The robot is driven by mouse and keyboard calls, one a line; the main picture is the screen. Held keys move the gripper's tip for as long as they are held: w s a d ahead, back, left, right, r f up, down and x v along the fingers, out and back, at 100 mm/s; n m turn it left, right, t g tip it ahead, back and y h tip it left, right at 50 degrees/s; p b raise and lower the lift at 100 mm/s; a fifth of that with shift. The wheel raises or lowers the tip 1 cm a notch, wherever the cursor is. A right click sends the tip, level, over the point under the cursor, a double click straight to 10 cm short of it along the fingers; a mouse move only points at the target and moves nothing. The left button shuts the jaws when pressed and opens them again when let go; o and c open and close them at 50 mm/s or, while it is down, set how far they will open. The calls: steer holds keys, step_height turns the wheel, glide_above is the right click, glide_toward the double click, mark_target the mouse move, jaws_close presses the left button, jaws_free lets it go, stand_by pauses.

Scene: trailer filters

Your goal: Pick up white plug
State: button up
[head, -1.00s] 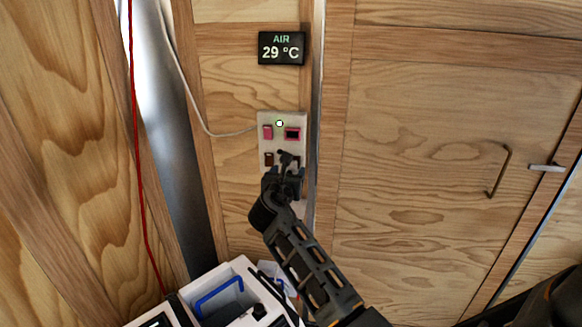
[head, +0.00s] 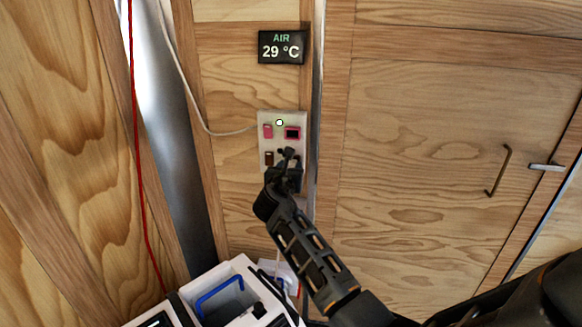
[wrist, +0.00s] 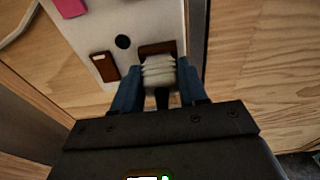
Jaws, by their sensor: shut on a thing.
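The white plug (wrist: 158,74) shows in the wrist view as a pale, ribbed body between the blue fingers of my gripper (wrist: 157,92). The gripper is shut on it. The plug's far end is at a brown socket (wrist: 155,48) in the pale wall panel (wrist: 135,15); I cannot tell whether it is seated in the socket or just in front of it. In the head view my gripper (head: 287,160) is at the lower right of the panel (head: 267,118) and hides the plug there.
The panel also has a pink switch (head: 267,131), a pink-framed socket (head: 292,133) and a brown switch (head: 269,158). An AIR display (head: 282,47) hangs above. A wooden door (head: 430,150) is at right.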

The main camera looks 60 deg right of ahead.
steer(key=shift+c, duration=1.4)
steer(key=shift+s+a+r, duration=0.1)
steer(key=shift+a+r, duration=0.25)
steer(key=shift+r, duration=0.05)
steer(key=s+a+r, duration=0.1)
steer(key=a+r, duration=0.1)
steer(key=a, duration=0.2)
steer(key=s+a+r, duration=0.2)
steer(key=a, duration=0.2)
steer(key=s+a+r, duration=0.1)
steer(key=a+r, duration=0.2)
steer(key=a, duration=0.1)
steer(key=shift+s+a+r, duration=0.1)
steer(key=shift+s+a, duration=0.15)
steer(key=shift+s, duration=0.05)
jaws_close()
steer(key=shift+s+a+f+p, duration=0.1)
steer(key=shift+s+a+p, duration=0.1)
steer(key=shift+a+p, duration=0.35)
steer(key=shift+s+a+f+p, duration=0.1)
steer(key=shift+s+a+p, duration=0.15)
steer(key=shift+a, duration=0.45)
steer(key=shift+s+a+p, duration=0.2)
steer(key=shift+a+p, duration=0.2)
steer(key=shift+a, duration=0.25)
